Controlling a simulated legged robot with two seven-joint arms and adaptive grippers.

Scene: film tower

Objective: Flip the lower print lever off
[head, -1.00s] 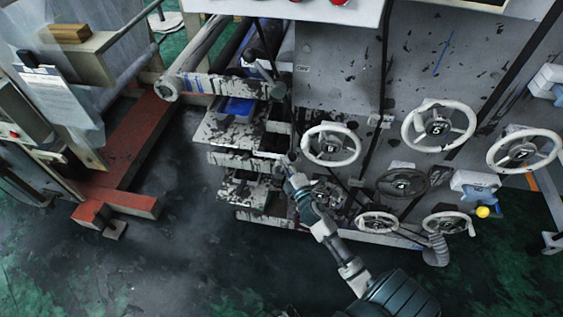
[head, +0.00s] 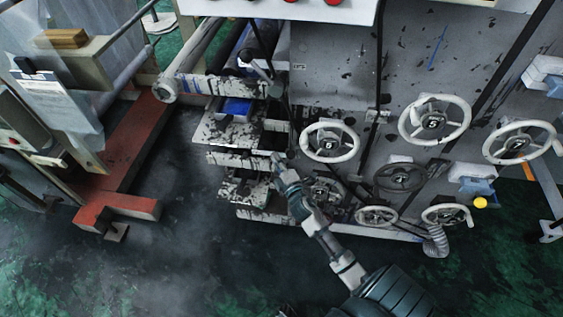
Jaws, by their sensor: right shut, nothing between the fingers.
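My right gripper (head: 278,160) reaches up from the bottom right and is shut and empty. A lever-like fitting with a pale arm (head: 260,69) and dark parts sits above, at the right end of the upper roller. I cannot make out a separate lower print lever; it may be hidden behind the gripper tip or too small to tell. My left gripper is not in view.
A red floor beam (head: 128,208) stands left. The dark floor between is clear.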

